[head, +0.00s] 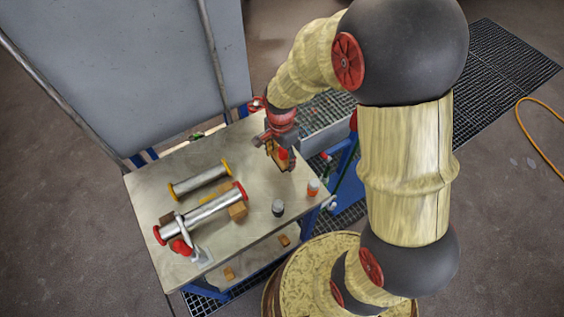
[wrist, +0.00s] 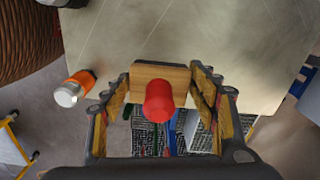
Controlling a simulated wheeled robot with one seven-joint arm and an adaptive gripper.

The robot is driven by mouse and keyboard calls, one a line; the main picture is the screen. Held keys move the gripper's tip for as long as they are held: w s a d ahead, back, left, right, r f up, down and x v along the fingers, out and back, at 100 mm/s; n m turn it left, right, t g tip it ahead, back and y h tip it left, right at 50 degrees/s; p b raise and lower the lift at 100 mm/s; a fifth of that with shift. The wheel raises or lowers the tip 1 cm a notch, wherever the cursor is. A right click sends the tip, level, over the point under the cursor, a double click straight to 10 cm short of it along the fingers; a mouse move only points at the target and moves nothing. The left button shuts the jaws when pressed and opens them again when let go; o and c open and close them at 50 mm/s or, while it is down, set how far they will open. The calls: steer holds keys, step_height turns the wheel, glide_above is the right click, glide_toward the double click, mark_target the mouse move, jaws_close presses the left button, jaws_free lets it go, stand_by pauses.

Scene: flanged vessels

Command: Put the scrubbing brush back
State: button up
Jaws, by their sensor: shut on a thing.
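The scrubbing brush (wrist: 158,100) has a wooden block and a red knob handle. In the wrist view it sits between the two fingers of my gripper (wrist: 162,84), which is shut on it. In the head view my gripper (head: 281,150) is over the right part of the worktable (head: 150,190), and the brush (head: 276,155) shows small beneath it, partly hidden by the fingers. The brush's underside is hidden, and I cannot tell its exact height above the table.
A red-flanged pipe (head: 212,207) and a yellow-flanged pipe (head: 200,180) lie on the left of the table. A dark jar (head: 278,207) and an orange container (head: 313,187) stand near the front right edge. A grey panel (head: 130,60) rises behind.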

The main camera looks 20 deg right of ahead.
mark_target(282, 161)
steer(key=shift+w+d+f, duration=0.15)
steer(key=shift+w+f, duration=0.15)
steer(key=shift+f, duration=0.1)
steer(key=shift+w+d+f+b, duration=0.15)
steer(key=shift+f+b, duration=0.3)
steer(key=shift+f, duration=0.45)
steer(key=shift+w+f+b, duration=0.1)
steer(key=shift+f+b, duration=0.35)
steer(key=shift+f, duration=0.45)
steer(key=shift+f, duration=0.15)
steer(key=o, duration=1)
steer(key=shift+o, duration=0.2)
